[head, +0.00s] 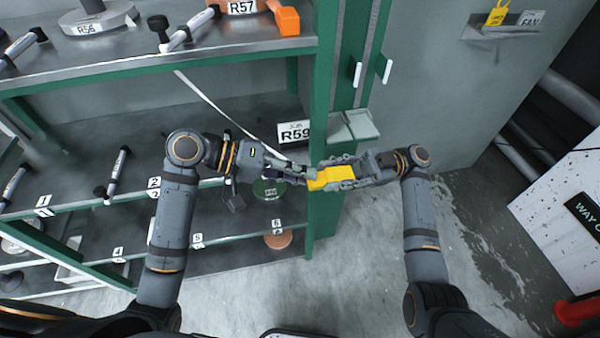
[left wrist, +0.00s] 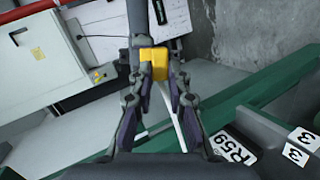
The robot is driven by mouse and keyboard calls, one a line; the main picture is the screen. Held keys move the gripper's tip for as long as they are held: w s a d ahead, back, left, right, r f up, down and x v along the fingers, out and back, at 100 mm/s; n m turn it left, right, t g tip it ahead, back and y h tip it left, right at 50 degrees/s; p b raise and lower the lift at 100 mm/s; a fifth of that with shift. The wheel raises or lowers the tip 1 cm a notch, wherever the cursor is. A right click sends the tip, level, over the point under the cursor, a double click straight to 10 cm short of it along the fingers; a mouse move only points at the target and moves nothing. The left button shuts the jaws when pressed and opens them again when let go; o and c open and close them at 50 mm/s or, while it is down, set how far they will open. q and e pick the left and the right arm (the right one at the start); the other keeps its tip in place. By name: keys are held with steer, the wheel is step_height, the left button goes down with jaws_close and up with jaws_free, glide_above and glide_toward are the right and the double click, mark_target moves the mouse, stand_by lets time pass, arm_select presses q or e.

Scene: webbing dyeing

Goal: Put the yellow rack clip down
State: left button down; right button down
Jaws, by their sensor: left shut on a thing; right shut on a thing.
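The yellow rack clip (head: 330,178) is held in the air in front of the green rack post, between my two grippers. My left gripper (head: 303,174) is shut on its left end. In the left wrist view the left fingertips (left wrist: 160,75) lie on both sides of the yellow block (left wrist: 154,64). My right gripper (head: 335,172) comes from the right and is shut on the clip, its fingers along the block. A thin white strip (head: 215,108) runs from the upper shelf down to the left gripper. Its end near the clip is partly hidden by the fingers.
The green rack post (head: 327,120) stands close behind the clip. An R59 label (head: 294,133) and a grey ledge (head: 352,125) are beside it. Shelves with rollers and discs fill the left. The floor (head: 370,270) below right is open. A red object (head: 577,310) stands far right.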

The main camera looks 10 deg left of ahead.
steer(key=c, duration=0.9)
jaws_free()
steer(key=shift+o, duration=0.2)
